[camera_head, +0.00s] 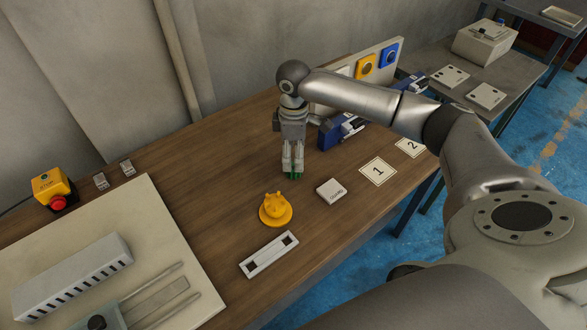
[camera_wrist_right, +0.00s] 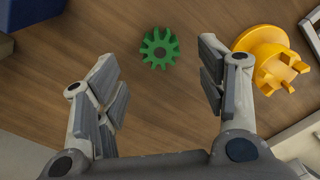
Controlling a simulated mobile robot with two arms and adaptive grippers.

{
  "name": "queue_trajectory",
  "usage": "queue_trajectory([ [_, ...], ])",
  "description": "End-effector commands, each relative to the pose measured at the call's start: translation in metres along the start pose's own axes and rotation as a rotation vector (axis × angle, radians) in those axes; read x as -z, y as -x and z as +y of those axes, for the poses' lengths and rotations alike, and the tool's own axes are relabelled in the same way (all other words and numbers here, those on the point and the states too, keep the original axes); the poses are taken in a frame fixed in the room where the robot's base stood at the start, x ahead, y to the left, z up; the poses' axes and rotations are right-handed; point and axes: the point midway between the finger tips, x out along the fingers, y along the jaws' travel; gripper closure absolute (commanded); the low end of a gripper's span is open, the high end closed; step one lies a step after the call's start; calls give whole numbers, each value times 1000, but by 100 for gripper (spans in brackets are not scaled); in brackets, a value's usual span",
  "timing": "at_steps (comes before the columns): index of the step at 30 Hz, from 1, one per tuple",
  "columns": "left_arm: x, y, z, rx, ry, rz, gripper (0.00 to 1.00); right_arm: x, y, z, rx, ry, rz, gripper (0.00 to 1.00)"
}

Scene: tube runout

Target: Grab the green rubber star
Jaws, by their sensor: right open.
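The green rubber star (camera_head: 293,177) lies on the wooden table, mostly hidden by my right gripper in the head view. In the right wrist view the star (camera_wrist_right: 159,48) is a small many-pointed piece with a hole in its middle. My right gripper (camera_head: 292,168) points down over the star. It is open and empty, and in the wrist view its fingers (camera_wrist_right: 165,80) stand apart on the two sides of the picture. The star shows beyond the fingertips, between their lines. My left gripper does not show.
A yellow piece with prongs (camera_head: 275,209) stands close to the star. A small white block (camera_head: 331,192), a white frame with black squares (camera_head: 269,254) and number cards 1 (camera_head: 378,171) and 2 (camera_head: 411,148) lie nearby. A blue device (camera_head: 341,131) stands behind. Bare wood lies left of the gripper.

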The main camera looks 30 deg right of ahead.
Motion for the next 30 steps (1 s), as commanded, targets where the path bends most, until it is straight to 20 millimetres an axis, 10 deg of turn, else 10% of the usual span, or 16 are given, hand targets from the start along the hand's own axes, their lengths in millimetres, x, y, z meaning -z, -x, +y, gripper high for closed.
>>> queue_trajectory([
  [22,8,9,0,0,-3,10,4,0,-57,0,-2,2,0,35],
  [30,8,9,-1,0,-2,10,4,0,-57,0,-2,1,1,70],
])
